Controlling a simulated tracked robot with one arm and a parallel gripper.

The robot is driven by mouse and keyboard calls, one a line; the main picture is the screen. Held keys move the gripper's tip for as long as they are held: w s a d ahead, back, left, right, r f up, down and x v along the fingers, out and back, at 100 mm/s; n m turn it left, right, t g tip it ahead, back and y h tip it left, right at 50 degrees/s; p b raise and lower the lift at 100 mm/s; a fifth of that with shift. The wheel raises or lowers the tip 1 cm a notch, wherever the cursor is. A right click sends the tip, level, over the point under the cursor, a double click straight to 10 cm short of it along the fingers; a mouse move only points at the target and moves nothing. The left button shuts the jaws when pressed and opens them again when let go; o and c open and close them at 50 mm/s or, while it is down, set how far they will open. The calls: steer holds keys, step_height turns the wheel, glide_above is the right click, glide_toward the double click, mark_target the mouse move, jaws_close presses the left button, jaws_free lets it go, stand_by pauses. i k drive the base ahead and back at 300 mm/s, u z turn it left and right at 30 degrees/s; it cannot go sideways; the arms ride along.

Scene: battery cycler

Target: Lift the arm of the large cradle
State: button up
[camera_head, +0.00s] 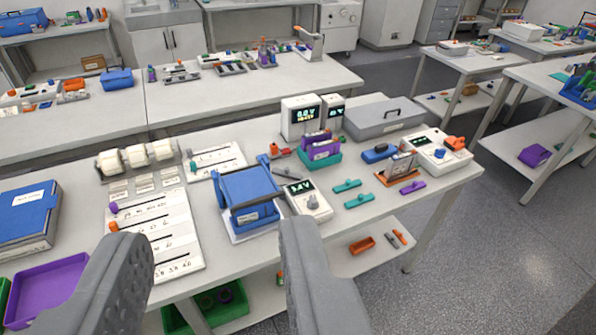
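A large blue cradle (257,215) stands on a white base on the workbench, near the middle of the view. A dark bar (252,203), which looks like its arm, lies low across its front. I cannot tell exactly how the bar joins the cradle's sides. My gripper (213,238) shows as two grey fingers at the bottom, spread wide apart with nothing between them. The cradle is beyond the fingertips, apart from them, more in line with the right finger. The right finger hides part of the bench in front of the cradle.
A white meter (307,200) stands close right of the cradle. White slider panels (163,235) lie to its left. Behind are a teal holder (320,160) and display boxes (301,118). A purple tray (45,290) and blue binder (27,215) sit at left.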

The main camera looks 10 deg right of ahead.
mark_target(246, 189)
steer(key=i, duration=1.1)
steer(key=u, duration=0.5)
